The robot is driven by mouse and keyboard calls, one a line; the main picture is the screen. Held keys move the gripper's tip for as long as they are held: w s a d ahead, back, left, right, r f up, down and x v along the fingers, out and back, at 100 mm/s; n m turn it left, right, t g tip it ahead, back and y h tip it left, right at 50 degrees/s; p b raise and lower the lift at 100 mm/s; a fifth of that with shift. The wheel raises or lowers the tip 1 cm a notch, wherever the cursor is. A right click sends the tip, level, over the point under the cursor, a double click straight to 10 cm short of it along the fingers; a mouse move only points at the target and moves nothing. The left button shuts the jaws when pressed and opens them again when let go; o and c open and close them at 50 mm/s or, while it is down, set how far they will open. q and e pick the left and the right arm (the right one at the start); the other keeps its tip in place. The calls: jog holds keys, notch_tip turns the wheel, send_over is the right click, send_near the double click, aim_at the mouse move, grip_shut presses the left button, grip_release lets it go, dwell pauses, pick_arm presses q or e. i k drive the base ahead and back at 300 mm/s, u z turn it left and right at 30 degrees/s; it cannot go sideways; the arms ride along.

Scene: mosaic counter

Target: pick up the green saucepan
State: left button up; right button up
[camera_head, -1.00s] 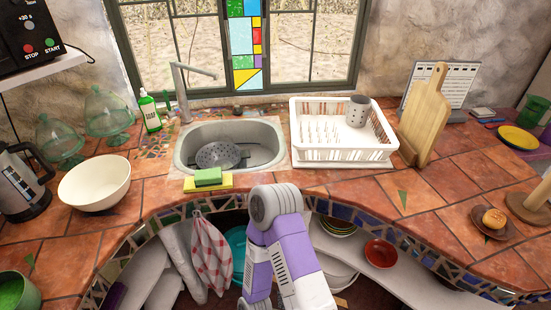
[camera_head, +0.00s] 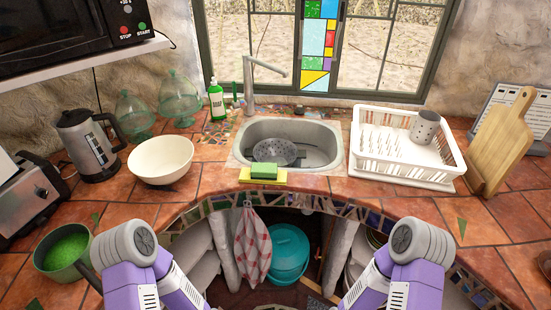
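The green saucepan (camera_head: 58,262) stands on the tiled counter at the lower left, with bright green inside. Its right side is close to my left arm in the picture, and a dark part that may be its handle shows there. Both my purple and white arms show at the bottom of the view, the left one near the saucepan and the right one at the right. Neither gripper is in view, so I cannot see whether they hold anything.
A toaster (camera_head: 27,200), kettle (camera_head: 92,150) and white bowl (camera_head: 160,160) stand behind the saucepan. The sink (camera_head: 325,137) with a colander (camera_head: 275,152) is in the middle. A dish rack (camera_head: 440,165) and cutting board (camera_head: 500,150) are right. A teal bucket (camera_head: 289,252) sits below the counter.

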aim_at(63, 256)
jog(key=u, duration=0.95)
jog(key=k, duration=0.35)
jog(key=u, duration=0.85)
